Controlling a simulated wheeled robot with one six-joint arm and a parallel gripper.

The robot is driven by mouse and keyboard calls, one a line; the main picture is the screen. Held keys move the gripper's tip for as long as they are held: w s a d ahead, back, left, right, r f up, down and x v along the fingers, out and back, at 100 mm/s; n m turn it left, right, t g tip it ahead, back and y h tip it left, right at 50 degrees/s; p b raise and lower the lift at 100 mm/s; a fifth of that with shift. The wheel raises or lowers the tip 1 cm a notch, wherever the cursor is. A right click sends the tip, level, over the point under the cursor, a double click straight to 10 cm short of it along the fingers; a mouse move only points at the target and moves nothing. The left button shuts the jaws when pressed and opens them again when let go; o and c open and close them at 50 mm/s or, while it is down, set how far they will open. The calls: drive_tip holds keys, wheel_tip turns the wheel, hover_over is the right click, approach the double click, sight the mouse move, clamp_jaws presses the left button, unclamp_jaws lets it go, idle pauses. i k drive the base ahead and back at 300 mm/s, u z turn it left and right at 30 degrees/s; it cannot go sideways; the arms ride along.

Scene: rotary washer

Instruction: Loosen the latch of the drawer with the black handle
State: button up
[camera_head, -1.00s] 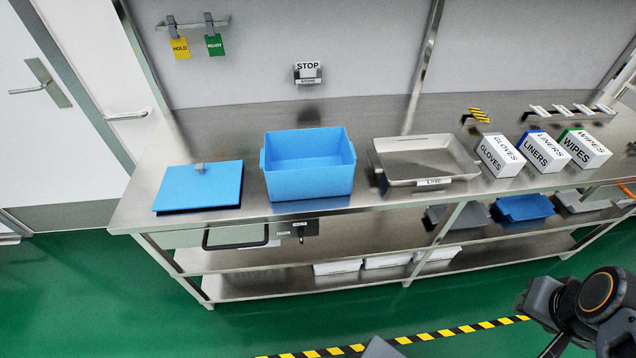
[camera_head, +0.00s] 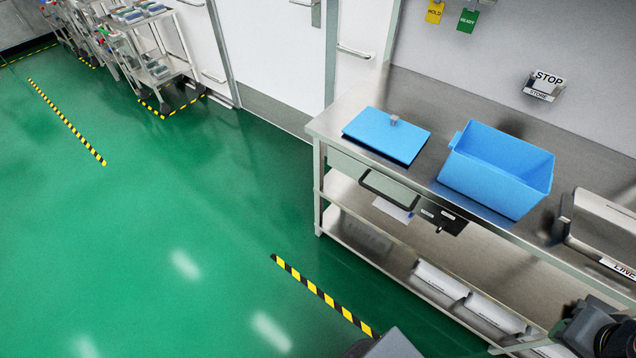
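The drawer looks closed. Just right of the handle is a dark latch block (camera_head: 443,220) with small white labels. The latch is too small to tell its position. Dark links of my arm show at the bottom right corner, well right of the drawer and latch. My gripper's fingers do not show.
White boxes (camera_head: 440,280) stand on the shelf below. Green floor (camera_head: 190,230) is open left of the bench. Carts (camera_head: 150,60) stand at the back left.

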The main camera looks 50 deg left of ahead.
sight(443, 224)
drive_tip(key=z, duration=1.25)
drive_tip(key=k, duration=1.55)
drive_tip(key=u, duration=1.9)
drive_tip(key=i, duration=0.5)
drive_tip(key=u, duration=0.1)
